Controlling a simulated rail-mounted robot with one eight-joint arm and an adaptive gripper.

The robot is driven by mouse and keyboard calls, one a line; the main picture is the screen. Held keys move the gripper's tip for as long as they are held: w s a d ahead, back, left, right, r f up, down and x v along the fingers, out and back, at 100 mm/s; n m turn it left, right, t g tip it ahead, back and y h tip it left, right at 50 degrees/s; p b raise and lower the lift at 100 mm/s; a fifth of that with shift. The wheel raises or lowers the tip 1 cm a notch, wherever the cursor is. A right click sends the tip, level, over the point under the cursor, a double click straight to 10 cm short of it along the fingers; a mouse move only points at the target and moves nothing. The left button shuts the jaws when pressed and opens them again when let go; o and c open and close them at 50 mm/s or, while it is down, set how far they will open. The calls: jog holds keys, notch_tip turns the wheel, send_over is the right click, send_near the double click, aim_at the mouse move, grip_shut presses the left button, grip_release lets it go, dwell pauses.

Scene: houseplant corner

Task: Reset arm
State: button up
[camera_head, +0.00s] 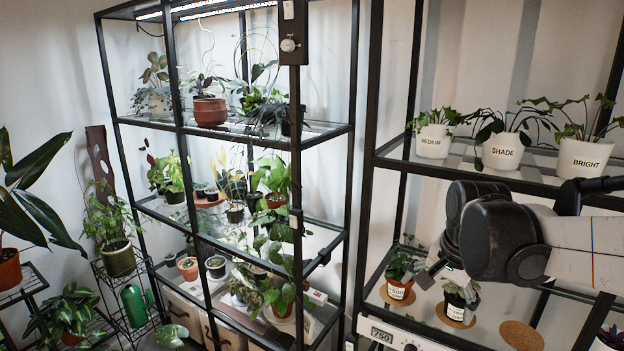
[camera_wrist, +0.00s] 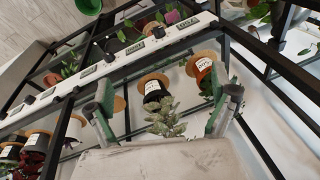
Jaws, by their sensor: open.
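My arm reaches in from the right over the lower shelf of the right rack in the head view. My gripper (camera_head: 445,272) is open there, close above and beside a small plant in a dark pot with a white label (camera_head: 455,303), which stands on a cork mat. In the wrist view the two fingers of my gripper (camera_wrist: 166,103) are spread wide, and the dark labelled pot (camera_wrist: 154,88) shows between and beyond them. Its leaves reach back toward my wrist. Nothing is visibly held. My arm hides part of the shelf behind it.
An orange labelled pot (camera_head: 400,290) stands left of my gripper. A bare cork mat (camera_head: 521,335) lies to the right. White pots marked MEDIUM (camera_head: 433,142), SHADE (camera_head: 503,152) and BRIGHT (camera_head: 585,160) stand on the shelf above. Black rack posts (camera_head: 366,170) are close.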

jog(key=s+a+r+n+t+p, duration=0.2)
jog(key=s+r+n+p, duration=0.1)
jog(key=s, duration=0.4)
jog(key=s+a+r+n+t+p, duration=0.2)
jog(key=s+a+r+n+p, duration=0.1)
jog(key=s+n, duration=0.3)
jog(key=shift+s+r, duration=0.55)
jog(key=shift+s, duration=0.5)
